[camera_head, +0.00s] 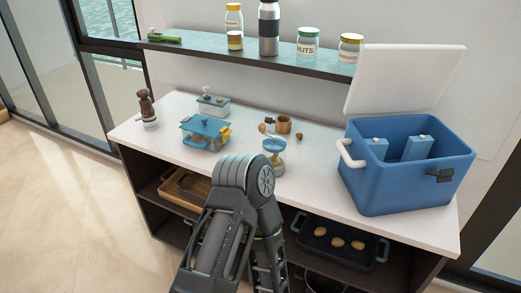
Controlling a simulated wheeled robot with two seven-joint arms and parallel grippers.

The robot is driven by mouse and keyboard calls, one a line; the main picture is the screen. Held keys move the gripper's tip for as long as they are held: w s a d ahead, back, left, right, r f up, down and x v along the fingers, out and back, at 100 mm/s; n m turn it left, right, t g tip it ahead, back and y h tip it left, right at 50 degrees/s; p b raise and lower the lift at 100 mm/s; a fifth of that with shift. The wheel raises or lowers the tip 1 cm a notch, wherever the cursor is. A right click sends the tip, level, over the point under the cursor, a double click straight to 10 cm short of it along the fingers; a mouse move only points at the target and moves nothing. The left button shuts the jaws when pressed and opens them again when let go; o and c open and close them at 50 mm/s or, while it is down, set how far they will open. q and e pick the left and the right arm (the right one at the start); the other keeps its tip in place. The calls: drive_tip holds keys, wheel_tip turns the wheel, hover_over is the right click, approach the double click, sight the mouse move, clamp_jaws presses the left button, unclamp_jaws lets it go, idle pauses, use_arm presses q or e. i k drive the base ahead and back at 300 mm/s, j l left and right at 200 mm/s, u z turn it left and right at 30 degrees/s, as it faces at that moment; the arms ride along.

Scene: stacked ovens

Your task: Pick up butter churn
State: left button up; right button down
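No object is plainly a butter churn at this size. A small piece with a blue top on a pale base (274,150) stands at the counter's front middle, just behind my arm. A small wooden mug-like vessel (283,125) stands behind it. A white lidded container (213,105) stands farther left, behind a clear dish with a blue lid (205,133). One of my arms rises from the bottom centre and bends in front of the counter; I cannot tell which arm it is. Neither gripper shows, and nothing is seen held.
A blue cooler (408,185) with its white lid open fills the counter's right end. A pepper mill (147,107) stands at the left end. A wall shelf (270,58) with jars and a bottle hangs above. Trays sit below the counter (325,160). Floor at left is clear.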

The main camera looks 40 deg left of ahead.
sight(276, 152)
drive_tip(key=u, duration=1.1)
drive_tip(key=j+z, duration=0.1)
drive_tip(key=z, duration=0.15)
